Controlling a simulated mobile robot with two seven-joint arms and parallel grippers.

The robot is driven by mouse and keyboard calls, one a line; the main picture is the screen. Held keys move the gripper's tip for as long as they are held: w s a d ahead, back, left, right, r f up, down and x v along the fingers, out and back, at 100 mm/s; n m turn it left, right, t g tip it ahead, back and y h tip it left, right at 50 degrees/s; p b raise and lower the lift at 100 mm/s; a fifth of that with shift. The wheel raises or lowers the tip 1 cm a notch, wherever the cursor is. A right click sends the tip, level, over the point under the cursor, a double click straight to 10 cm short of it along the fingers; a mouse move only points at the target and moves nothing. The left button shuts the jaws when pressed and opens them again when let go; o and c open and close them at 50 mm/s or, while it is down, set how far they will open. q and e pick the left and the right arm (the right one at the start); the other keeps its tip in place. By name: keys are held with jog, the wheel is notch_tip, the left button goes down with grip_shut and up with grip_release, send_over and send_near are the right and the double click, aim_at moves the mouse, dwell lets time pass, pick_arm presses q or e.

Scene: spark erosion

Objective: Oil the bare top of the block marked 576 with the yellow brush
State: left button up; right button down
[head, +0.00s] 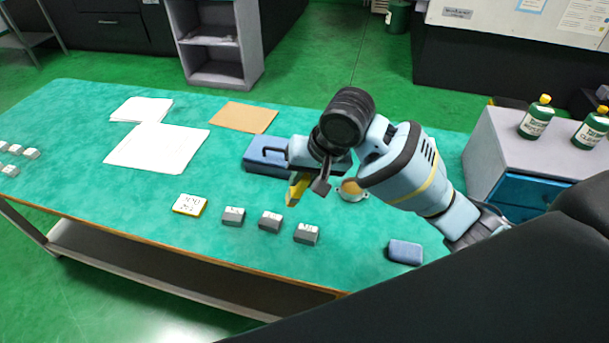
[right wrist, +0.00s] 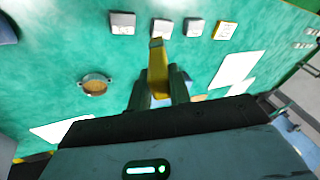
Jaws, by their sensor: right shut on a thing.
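My right gripper (head: 311,179) is shut on the yellow brush (head: 297,189) and holds it above the table, behind the row of blocks. In the right wrist view the brush (right wrist: 157,62) sticks out from between the fingers (right wrist: 159,92). Three grey blocks with pale marked tops stand in a row: left (head: 233,216), middle (head: 270,221) and right (head: 306,233). Their marks are too small to read, so I cannot tell which is 576. A round dish (head: 343,196) with amber contents is partly hidden behind my right arm. My left gripper is not in view.
A yellow-edged card (head: 190,205) lies left of the row. A blue case (head: 262,160) lies behind the gripper, and a blue pad (head: 405,252) lies front right. Papers (head: 158,148) and a brown envelope (head: 243,117) lie at the back. Several small blocks (head: 31,154) stand far left.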

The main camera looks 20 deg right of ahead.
notch_tip(320, 180, down, 5)
jog(key=shift+r, duration=0.1)
dwell(0.4)
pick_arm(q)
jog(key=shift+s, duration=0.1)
pick_arm(e)
jog(key=shift+d, duration=0.1)
